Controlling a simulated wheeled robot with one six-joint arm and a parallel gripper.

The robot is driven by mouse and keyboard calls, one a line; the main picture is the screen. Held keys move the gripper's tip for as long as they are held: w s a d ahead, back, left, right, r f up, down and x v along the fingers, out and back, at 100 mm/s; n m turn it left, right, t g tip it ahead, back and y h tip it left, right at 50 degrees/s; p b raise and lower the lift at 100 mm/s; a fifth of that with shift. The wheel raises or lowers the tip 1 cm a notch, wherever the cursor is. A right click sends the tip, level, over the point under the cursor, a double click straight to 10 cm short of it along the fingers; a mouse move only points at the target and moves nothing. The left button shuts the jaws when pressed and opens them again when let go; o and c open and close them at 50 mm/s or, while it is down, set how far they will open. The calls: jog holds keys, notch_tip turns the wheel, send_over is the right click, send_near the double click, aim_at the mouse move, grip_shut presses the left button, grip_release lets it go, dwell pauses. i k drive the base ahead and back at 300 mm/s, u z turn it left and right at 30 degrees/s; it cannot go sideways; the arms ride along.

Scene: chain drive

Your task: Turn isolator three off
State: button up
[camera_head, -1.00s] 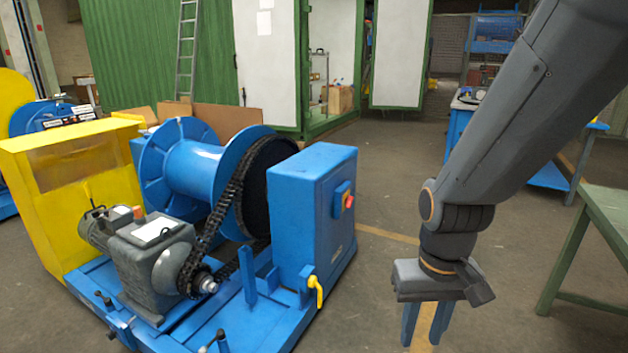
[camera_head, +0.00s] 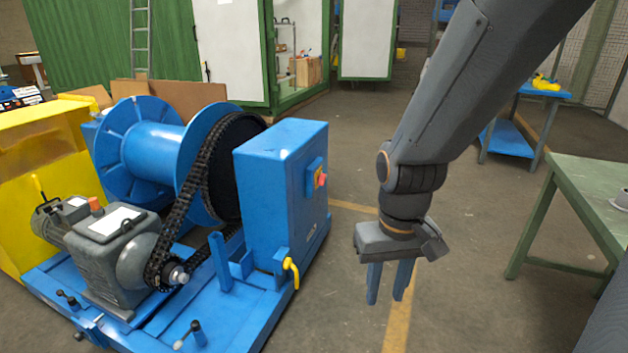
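A rotary isolator switch with a red knob on a yellow plate (camera_head: 317,178) sits on the right side of a blue cabinet (camera_head: 270,190). I cannot read any number on it, so I cannot tell if it is isolator three. The knob's exact angle is too small to tell. My gripper (camera_head: 386,297) hangs pointing down over the floor, to the right of the cabinet and lower than the switch. Its two fingers are apart with nothing between them, and it touches nothing.
A blue winch drum (camera_head: 150,150) with a chain (camera_head: 190,200) and a grey motor gearbox (camera_head: 112,250) stands left of the cabinet. A yellow lever (camera_head: 292,270) is low on the cabinet. A green table (camera_head: 590,185) stands at the right. Floor between cabinet and table is clear.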

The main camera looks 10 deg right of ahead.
aim_at(321, 179)
jog(key=k, duration=0.55)
jog(key=z, duration=0.65)
jog(key=i, duration=1.6)
jog(key=u, duration=0.3)
